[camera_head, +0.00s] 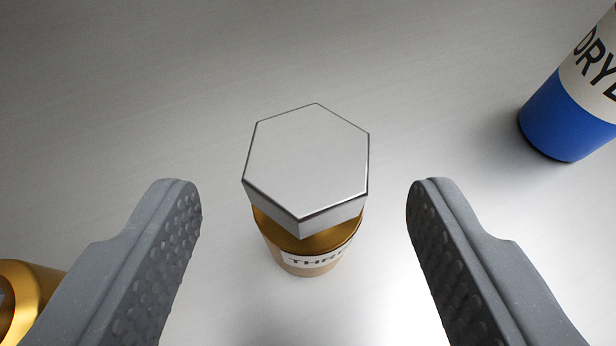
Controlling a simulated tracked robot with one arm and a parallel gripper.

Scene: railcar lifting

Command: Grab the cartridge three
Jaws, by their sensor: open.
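Cartridge three (305,245) stands upright on the grey metal surface in the middle of the head camera view. It has a gold body, a pale label that reads "THR" with the rest cut off at the edge, and a large silver hexagonal cap (307,160). My gripper (305,205) is open, with one grey studded finger to the left of the cartridge and one to the right. Both fingers are apart from it in the picture, with a gap on each side. Nothing is held between them. The lower label is partly out of sight.
A blue and cream can (565,118) with partly visible lettering stands at the upper right, cut by the frame edge. A gold object (30,290) sits at the lower left, partly behind the left finger. The surface behind the cartridge (200,70) is clear.

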